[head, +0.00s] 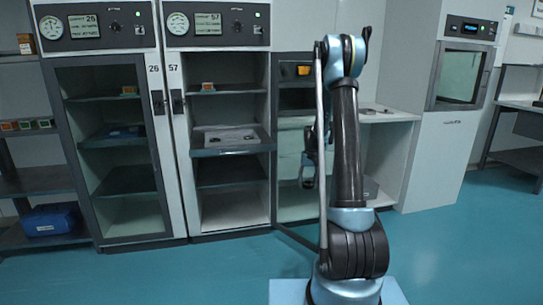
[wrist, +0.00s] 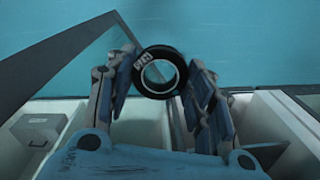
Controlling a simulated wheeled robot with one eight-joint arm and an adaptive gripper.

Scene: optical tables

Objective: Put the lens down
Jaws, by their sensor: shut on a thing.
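The lens (wrist: 141,76) is a black ring mount with a clear round opening and small pale lettering on its rim. In the wrist view it sits between the two fingers of my gripper (wrist: 160,73), which is shut on it. Floor shows through and beyond the ring, and it touches no surface that I can see. In the head view my gripper (head: 309,172) hangs partly behind my arm, in front of the open glass door; the lens cannot be made out there.
Cabinet 26 (head: 155,150) is shut. A white counter (head: 390,116) is behind my arm. The teal floor (head: 200,275) is clear in front.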

